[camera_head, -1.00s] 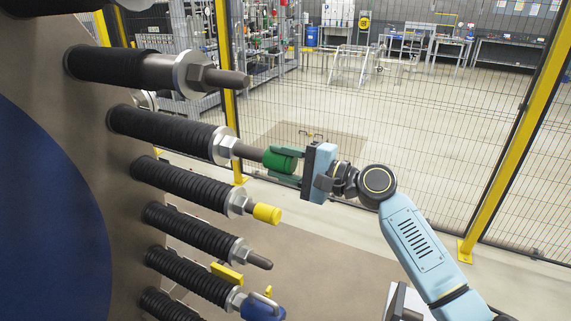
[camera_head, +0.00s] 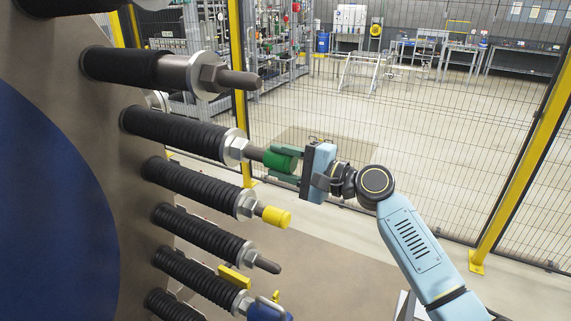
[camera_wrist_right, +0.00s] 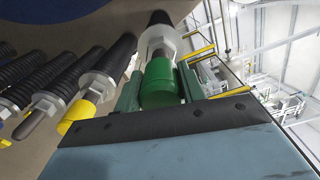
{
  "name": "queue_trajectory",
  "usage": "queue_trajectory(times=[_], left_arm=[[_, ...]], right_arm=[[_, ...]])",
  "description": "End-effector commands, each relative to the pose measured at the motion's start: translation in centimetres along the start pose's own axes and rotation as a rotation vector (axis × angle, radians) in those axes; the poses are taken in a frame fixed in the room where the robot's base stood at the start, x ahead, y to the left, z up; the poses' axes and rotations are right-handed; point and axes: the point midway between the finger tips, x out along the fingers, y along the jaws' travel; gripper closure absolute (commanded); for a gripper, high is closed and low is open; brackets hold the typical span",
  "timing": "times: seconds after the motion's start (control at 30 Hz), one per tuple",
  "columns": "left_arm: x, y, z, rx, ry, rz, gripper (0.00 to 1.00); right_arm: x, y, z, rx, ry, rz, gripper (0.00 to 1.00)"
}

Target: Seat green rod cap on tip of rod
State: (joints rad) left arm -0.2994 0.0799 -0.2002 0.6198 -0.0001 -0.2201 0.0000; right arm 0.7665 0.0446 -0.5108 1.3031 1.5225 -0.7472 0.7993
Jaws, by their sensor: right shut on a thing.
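My right gripper (camera_head: 285,165) is shut on the cap, coming from the right. In the right wrist view the green cap (camera_wrist_right: 159,84) sits between the two green fingers of my right gripper (camera_wrist_right: 160,90), in line with the rod's nut (camera_wrist_right: 158,42). A short length of rod shows between nut and cap; how deep the rod goes into the cap is hidden. My left gripper is not in view.
A bare rod (camera_head: 240,80) sticks out above. The grey stack plate (camera_head: 90,150) fills the left.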

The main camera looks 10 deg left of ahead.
Motion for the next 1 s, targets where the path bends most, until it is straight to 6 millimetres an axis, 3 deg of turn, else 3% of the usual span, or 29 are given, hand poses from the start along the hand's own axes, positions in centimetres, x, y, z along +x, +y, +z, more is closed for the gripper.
queue_trajectory(times=[1.0], left_arm=[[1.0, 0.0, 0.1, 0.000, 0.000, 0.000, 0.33]], right_arm=[[2.2, 0.0, 0.0, 0.000, 0.001, 0.000, 0.87]])
